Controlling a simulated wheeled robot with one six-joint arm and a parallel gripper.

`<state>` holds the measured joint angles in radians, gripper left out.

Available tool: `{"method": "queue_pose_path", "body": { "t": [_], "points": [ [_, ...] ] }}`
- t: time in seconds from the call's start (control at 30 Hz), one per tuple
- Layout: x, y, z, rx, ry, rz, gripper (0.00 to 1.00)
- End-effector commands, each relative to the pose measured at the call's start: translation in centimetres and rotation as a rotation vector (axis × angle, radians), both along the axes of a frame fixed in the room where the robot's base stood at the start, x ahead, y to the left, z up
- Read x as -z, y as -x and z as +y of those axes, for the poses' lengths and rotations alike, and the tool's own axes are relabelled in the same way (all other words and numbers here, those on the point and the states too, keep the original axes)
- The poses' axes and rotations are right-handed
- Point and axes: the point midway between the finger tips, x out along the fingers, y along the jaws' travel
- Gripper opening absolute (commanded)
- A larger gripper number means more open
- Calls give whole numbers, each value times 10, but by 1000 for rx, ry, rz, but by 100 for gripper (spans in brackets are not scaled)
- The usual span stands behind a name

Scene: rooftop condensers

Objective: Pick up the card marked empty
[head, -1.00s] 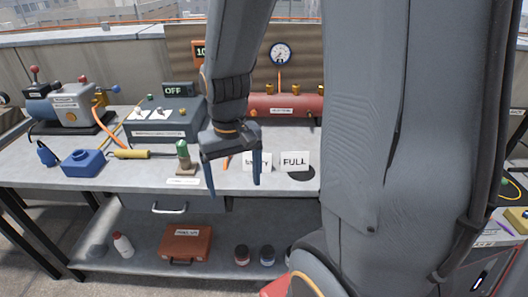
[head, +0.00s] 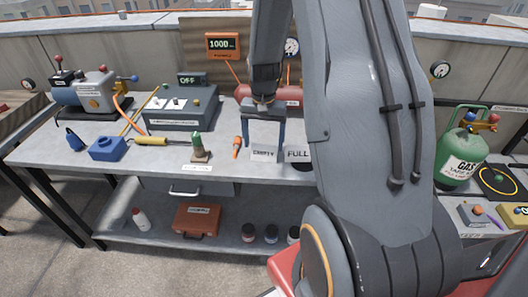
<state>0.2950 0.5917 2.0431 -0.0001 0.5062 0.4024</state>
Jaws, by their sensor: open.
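The white card marked EMPTY (head: 264,153) stands near the front edge of the grey bench (head: 60,157). A second white card marked FULL (head: 297,154) stands just to its right, partly hidden by my arm. My gripper (head: 263,144) points down with its two fingers apart. The fingers appear at either side of the EMPTY card's upper part in this view. I cannot tell whether they touch it or how far in depth they are from it. Nothing is held.
An orange-handled tool (head: 237,147) lies just left of the EMPTY card. A green-topped item (head: 199,147) stands farther left, with a yellow-handled tool (head: 152,141) beyond it. A red cylinder (head: 243,91) and a grey box (head: 181,110) stand behind. A green gas bottle (head: 462,155) is at right.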

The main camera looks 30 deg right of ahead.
Motion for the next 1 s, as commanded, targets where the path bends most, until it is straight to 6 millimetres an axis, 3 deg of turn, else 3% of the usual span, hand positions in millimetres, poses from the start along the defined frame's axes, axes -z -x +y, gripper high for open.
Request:
{"method": "queue_pose_path", "body": {
  "t": [0.3,0.67,0.87,1.0],
  "points": [
    [35,-1,-3,0,-1,2,80],
    [42,-2,-3,0,-1,1,80],
    [42,-2,-3,0,-1,1,48],
    [42,-2,-3,0,-1,1,48]
  ]
}}
